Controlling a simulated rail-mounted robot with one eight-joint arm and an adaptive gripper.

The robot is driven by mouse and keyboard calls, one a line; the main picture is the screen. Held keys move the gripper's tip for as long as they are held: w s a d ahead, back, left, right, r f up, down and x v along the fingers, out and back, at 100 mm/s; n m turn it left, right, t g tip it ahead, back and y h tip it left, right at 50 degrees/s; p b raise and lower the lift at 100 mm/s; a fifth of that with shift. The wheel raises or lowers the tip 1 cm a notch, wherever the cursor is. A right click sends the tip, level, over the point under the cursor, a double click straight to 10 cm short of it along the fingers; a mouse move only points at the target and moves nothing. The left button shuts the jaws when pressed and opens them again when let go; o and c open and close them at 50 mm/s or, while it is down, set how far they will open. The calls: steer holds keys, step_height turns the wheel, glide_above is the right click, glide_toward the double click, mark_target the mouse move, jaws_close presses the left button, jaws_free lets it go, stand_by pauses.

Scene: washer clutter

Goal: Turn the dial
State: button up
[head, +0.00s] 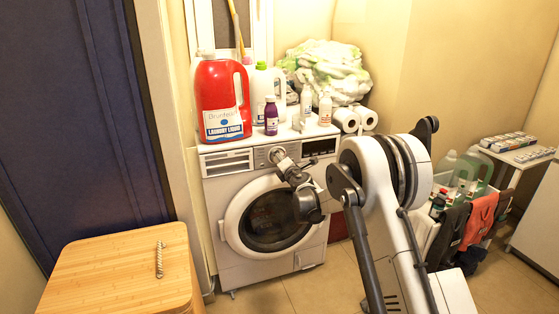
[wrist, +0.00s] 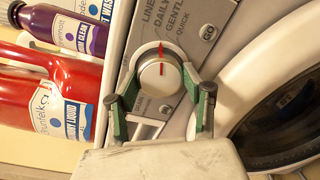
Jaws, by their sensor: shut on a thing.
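The white washing machine (head: 223,190) stands against the wall, its round door facing me. Its dial (wrist: 160,75) is a round silver knob with a red pointer mark, on a grey panel with program names such as "DAILY" and "GENTLE". My gripper (wrist: 160,98) has its two green-padded fingers on either side of the dial, shut on it.
A red laundry liquid jug (head: 215,90), a purple bottle (head: 271,118), white bottles, paper rolls (head: 347,120) and a pile of cloth (head: 325,65) crowd the washer top. A wooden cabinet (head: 120,270) stands front left. Crates with bottles stand at right.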

steer(key=m, duration=0.3)
steer(key=shift+m+y, duration=0.4)
steer(key=shift+m, duration=1.5)
steer(key=o, duration=1.2)
steer(key=shift+c, duration=0.2)
steer(key=v, duration=1.2)
steer(key=shift+r, duration=0.25)
